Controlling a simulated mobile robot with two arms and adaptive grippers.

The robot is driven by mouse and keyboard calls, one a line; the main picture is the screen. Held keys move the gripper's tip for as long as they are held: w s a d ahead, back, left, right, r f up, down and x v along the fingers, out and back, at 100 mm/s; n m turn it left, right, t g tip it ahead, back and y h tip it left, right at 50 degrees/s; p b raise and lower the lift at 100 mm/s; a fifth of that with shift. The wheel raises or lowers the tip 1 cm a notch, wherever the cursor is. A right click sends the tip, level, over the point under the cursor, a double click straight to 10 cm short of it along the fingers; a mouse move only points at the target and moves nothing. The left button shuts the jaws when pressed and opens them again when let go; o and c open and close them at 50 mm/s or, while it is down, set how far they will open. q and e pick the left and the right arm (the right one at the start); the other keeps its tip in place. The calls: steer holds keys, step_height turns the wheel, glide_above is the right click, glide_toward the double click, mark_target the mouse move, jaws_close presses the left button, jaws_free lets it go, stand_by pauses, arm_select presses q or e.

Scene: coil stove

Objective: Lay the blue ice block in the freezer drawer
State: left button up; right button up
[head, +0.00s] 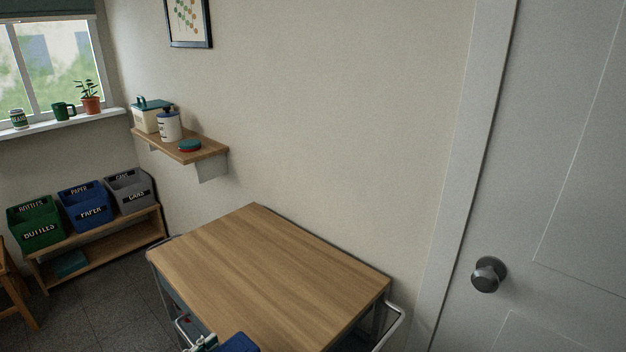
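A blue object (238,344) shows at the bottom edge, in front of the wooden cart top. It is cut off by the frame, so I cannot tell whether it is the blue ice block. A small white and dark green item (203,344) is just left of it, also cut off and too small to identify. No freezer drawer is in view. I make out neither of my grippers in the head view.
The wooden cart top (265,275) is bare, with a metal rail (396,328) at its right end. A closed door (560,170) stands right. A wall shelf (212,150) holds several containers. Green (35,232), blue (90,212) and grey (130,195) bins stand on a low bench.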

arm_select(q)
steer(key=s+d+r+n+t+y, duration=0.1)
steer(key=s+r+n+t+y, duration=0.2)
steer(key=s+n+y, duration=0.3)
steer(key=shift+s+d+r+n+y, duration=0.15)
steer(key=shift+s+r+n+y, duration=0.35)
steer(key=shift+y, duration=1.6)
steer(key=shift+w+f, duration=0.1)
steer(key=shift+w, duration=0.1)
steer(key=w+f+m+g+h, duration=0.1)
steer(key=w+m+h, duration=0.1)
steer(key=h, duration=0.1)
steer(key=w+f+m+g+h, duration=0.1)
steer(key=w+m+h, duration=0.1)
steer(key=h, duration=0.1)
steer(key=w+a+f+m+h, duration=0.1)
steer(key=w+f+m+h, duration=0.1)
steer(key=h, duration=0.2)
steer(key=shift+w+m+g, duration=0.25)
steer(key=shift+m+g, duration=0.15)
steer(key=shift+w+a+r+m+h, duration=0.2)
steer(key=shift+w+a+m+h, duration=0.15)
steer(key=shift+a, duration=0.2)
